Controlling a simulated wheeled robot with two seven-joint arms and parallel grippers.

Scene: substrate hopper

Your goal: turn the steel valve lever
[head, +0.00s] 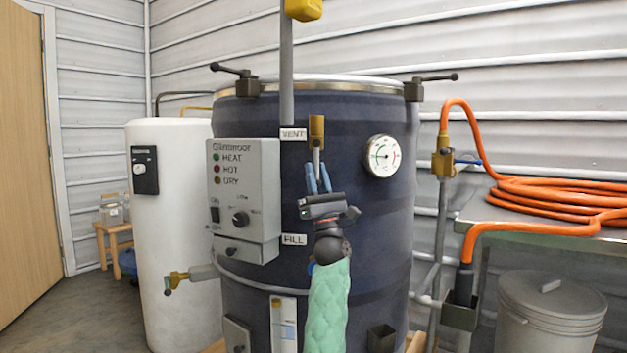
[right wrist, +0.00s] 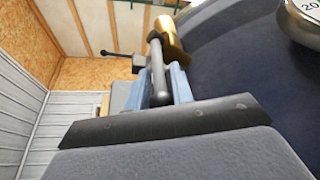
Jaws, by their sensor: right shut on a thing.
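The steel valve lever (head: 316,156) hangs down from a brass valve body (head: 317,130) on the front of the dark blue drum, between the VENT and FILL labels. My right gripper (head: 317,178) has its blue fingers on either side of the lever's lower part and is shut on it. In the right wrist view the grey lever (right wrist: 158,72) runs between the two fingers of the gripper (right wrist: 163,86), with the brass body (right wrist: 167,36) beyond. The lever's lower end is hidden by the gripper. My left gripper is in neither view.
The control box (head: 243,190) stands out left of the lever; a round gauge (head: 383,156) sits to its right. A grey pipe (head: 287,70) rises above VENT. An orange hose (head: 545,192) lies coiled on a bench at the right. A white tank (head: 170,240) stands at the left.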

